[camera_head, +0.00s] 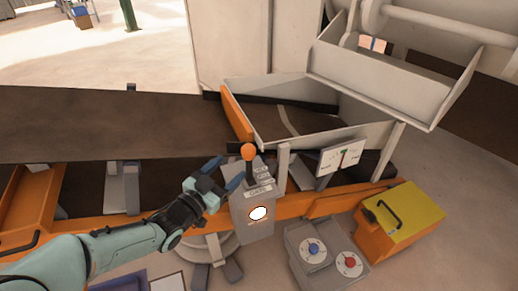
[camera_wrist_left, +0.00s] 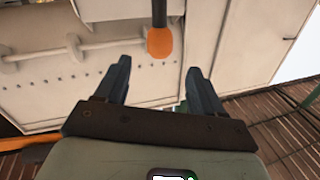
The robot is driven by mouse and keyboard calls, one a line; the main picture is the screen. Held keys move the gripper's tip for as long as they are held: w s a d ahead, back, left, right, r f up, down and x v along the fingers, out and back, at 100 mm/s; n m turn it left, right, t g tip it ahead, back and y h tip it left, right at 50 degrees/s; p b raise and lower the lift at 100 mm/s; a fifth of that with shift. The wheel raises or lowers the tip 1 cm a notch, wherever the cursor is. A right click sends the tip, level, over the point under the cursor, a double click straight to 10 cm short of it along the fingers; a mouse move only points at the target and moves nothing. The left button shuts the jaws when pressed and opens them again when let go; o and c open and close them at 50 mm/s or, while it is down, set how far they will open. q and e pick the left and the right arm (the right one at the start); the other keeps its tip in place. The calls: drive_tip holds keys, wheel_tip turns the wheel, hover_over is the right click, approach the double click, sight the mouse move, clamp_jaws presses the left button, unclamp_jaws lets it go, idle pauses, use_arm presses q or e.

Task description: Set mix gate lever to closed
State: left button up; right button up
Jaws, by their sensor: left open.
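The mix gate lever is a dark stem with an orange knob (camera_head: 249,152) on top of a grey control box (camera_head: 251,218) with a label on its front. The lever stands about upright in the head view. My left gripper (camera_head: 225,173) is open and empty just left of the lever, its fingers pointing toward it. In the left wrist view, the orange knob (camera_wrist_left: 159,43) shows ahead of the gap between the open fingers (camera_wrist_left: 158,68), and nothing is between them. My right gripper is not in view.
A dark conveyor belt (camera_head: 100,125) runs behind the box to a grey hopper (camera_head: 330,135). A gauge panel (camera_head: 340,157) stands right of the lever.

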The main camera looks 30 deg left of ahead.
sight(252, 148)
use_arm(q)
drive_tip(key=w, duration=0.3)
drive_tip(key=w+d, duration=0.1)
drive_tip(key=w, duration=0.7)
drive_tip(key=shift+w+d, duration=0.25)
drive_tip(key=shift+d, duration=0.05)
drive_tip(key=shift+c, duration=0.4)
